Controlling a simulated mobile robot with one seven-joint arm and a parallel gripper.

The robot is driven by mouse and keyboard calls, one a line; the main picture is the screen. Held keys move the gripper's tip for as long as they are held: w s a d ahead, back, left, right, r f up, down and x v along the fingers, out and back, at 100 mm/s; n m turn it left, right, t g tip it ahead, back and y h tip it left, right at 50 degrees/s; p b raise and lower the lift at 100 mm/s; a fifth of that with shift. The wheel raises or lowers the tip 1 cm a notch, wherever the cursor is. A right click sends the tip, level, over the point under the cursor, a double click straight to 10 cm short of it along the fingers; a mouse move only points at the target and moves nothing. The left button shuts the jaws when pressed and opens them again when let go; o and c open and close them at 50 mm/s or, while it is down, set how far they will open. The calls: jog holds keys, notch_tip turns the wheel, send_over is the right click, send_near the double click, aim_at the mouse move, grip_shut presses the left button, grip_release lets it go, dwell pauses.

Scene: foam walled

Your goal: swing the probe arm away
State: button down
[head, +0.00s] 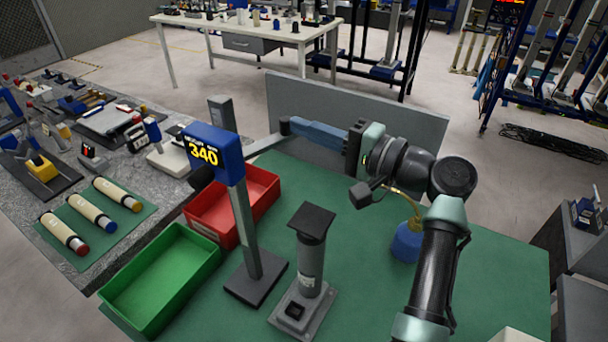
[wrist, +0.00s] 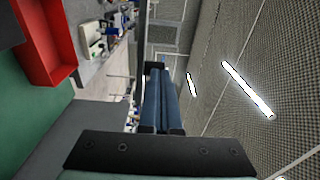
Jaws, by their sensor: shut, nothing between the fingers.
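A grey upright post (head: 222,113) stands behind the blue display reading 340 (head: 205,152). A thin light grey bar (head: 262,145), which looks like the probe arm, reaches right from near this post. My gripper (head: 284,126) is shut and empty, with its blue fingers pointing left above the table. Its fingertips overlap the bar's right end in the head view; I cannot tell whether they touch. In the wrist view my closed fingers (wrist: 155,68) point away from the camera, and the probe arm cannot be made out there.
A red bin (head: 262,190) and a green bin (head: 163,275) sit on the green table. A grey pedestal with a black square top (head: 312,222) stands in front of my arm, and a blue bottle (head: 407,243) is below it. A grey panel (head: 405,125) rises behind.

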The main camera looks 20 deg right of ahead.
jog(key=shift+w+a+n+g+y+b, duration=0.15)
jog(key=shift+w+n+g+y+b, duration=0.2)
jog(key=shift+w+b, duration=0.8)
jog(key=shift+w+p, duration=0.35)
jog(key=shift+w, duration=0.05)
jog(key=shift+s, duration=0.1)
